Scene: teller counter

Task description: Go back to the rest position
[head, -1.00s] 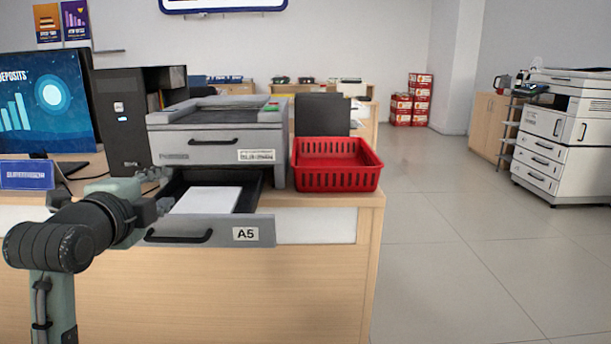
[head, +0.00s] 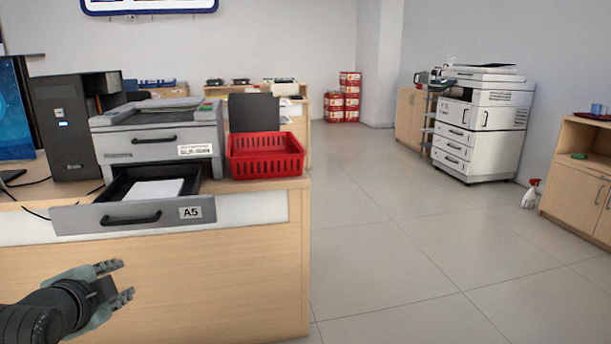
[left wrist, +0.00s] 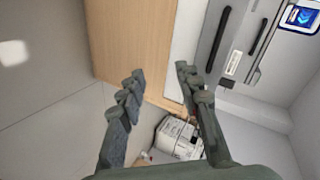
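My left gripper (head: 128,279) is at the lower left of the head view, in front of the counter's wooden front panel and below the open drawer. Its two fingers are spread apart with nothing between them. The left wrist view also shows the fingers (left wrist: 157,98) apart and empty. The grey printer (head: 155,135) stands on the counter with its drawer (head: 75,218), labelled A5, pulled out. White paper (head: 153,190) lies in the drawer. My right gripper is in neither view.
A red basket (head: 265,158) stands on the counter right of the printer. A black computer tower (head: 72,140) and a monitor (head: 14,110) are at the left. Open tiled floor (head: 400,230) lies right of the counter. A large copier (head: 482,125) and a wooden cabinet (head: 578,180) stand beyond.

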